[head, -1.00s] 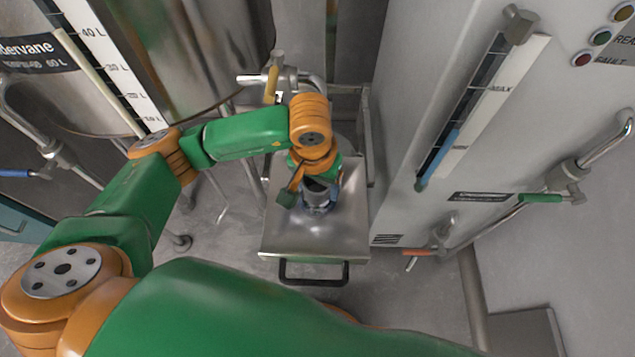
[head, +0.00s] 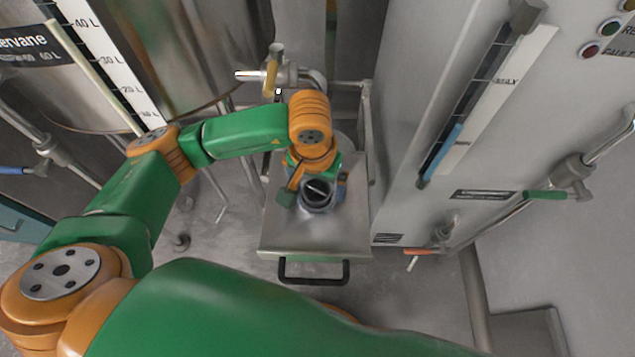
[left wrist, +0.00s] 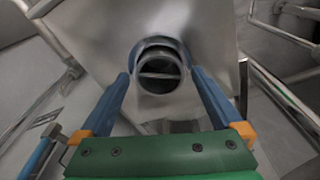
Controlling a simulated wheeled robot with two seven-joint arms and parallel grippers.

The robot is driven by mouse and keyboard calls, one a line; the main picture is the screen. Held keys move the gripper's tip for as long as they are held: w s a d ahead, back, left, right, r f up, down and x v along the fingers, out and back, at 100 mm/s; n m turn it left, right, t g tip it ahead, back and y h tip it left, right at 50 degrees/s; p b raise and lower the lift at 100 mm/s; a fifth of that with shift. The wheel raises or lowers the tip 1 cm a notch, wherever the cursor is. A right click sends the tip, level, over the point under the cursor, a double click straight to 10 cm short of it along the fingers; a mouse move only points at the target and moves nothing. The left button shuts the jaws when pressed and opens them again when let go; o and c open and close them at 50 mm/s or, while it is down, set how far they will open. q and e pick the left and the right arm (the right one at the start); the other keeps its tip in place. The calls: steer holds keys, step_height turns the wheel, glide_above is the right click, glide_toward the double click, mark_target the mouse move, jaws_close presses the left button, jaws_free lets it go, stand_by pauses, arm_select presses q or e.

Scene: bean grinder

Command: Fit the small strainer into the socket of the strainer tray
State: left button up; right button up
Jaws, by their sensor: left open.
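The steel strainer tray (head: 340,230) has a black front handle and lies below my left gripper. The small strainer (head: 318,196) is a dark round cup with a bar across its mouth. It stands at a grey ring, the socket (left wrist: 159,41), on the tray; I cannot tell whether it is fully seated. My left gripper (head: 315,188) is open, its blue fingers on either side of the strainer. In the left wrist view, the strainer (left wrist: 160,82) lies just beyond and between the fingertips, with a visible gap on each side. My right gripper is out of view.
A steel tank (head: 190,50) with a level scale stands at the left. A grey cabinet (head: 440,90) stands close along the tray's right side. A pipe valve with a yellow handle (head: 271,76) is behind the tray. The tray's front part is bare.

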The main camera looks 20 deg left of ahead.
arm_select(q)
step_height(320, 180, up, 7)
steer(key=shift+s+f+p, duration=0.2)
steer(key=shift+s+p, duration=0.2)
steer(key=shift+p, duration=0.05)
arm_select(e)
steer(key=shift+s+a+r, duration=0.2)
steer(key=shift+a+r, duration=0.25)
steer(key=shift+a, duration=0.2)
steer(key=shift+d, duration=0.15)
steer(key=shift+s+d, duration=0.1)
